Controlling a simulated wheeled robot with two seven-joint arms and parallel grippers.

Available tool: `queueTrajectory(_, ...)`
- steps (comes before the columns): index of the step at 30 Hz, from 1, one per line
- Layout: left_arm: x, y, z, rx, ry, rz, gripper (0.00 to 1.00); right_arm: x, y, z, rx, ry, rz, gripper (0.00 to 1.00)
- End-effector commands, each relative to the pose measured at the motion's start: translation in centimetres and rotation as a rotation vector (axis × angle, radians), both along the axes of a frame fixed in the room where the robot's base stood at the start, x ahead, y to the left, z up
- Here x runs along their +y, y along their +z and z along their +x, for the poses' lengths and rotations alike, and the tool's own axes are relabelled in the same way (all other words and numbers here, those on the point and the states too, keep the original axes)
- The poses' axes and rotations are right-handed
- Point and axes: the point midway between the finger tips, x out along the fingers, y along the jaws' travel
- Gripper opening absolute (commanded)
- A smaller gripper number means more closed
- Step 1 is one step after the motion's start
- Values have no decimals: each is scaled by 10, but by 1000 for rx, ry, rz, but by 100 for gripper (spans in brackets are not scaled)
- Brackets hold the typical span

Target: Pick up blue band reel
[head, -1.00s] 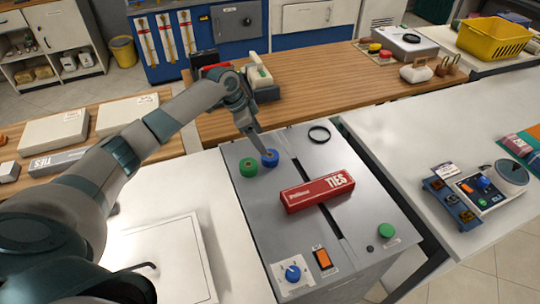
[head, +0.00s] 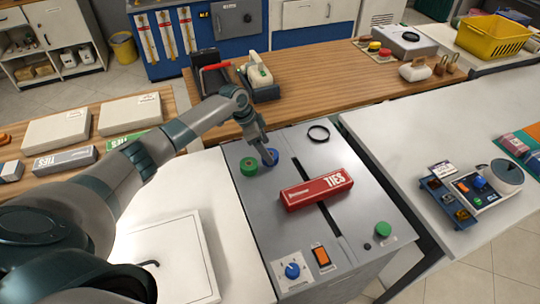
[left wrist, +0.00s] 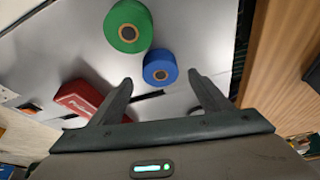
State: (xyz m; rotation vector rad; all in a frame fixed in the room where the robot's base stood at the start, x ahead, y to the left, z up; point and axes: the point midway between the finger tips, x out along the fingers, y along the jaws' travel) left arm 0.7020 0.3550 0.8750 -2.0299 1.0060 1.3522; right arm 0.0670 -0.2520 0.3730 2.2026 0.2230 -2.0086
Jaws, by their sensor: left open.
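The blue band reel (head: 269,162) sits on the grey machine top (head: 243,205), just right of a green reel (head: 249,167). In the head view my left gripper (head: 270,158) is at the blue reel and partly covers it. My right gripper is not in view.
A red TIES box (head: 317,189) lies across the slot on the machine top. A green button (head: 383,229), an orange switch (head: 321,256) and a blue knob (head: 292,270) are at the front. A wooden counter (head: 330,90) stands behind.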

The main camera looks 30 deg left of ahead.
Motion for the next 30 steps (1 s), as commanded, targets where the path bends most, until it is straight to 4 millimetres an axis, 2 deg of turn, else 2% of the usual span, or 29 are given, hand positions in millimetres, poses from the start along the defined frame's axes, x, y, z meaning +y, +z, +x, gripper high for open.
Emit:
queueTrajectory(2, -2, -5, 2, 3, 1, -1, 71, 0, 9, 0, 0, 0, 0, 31)
queueTrajectory(9, -8, -26, 7, 1, 1, 1, 71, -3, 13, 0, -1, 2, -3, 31)
queueTrajectory(23, -8, -27, 7, 1, 0, 1, 71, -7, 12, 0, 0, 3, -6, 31)
queueTrajectory(24, -7, -27, 7, 1, 0, 1, 69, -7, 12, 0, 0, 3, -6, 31)
queueTrajectory(28, -7, -27, 7, 1, 0, 1, 38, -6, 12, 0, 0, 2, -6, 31)
queueTrajectory(30, -7, -27, 7, 1, 0, 1, 26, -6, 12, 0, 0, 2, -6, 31)
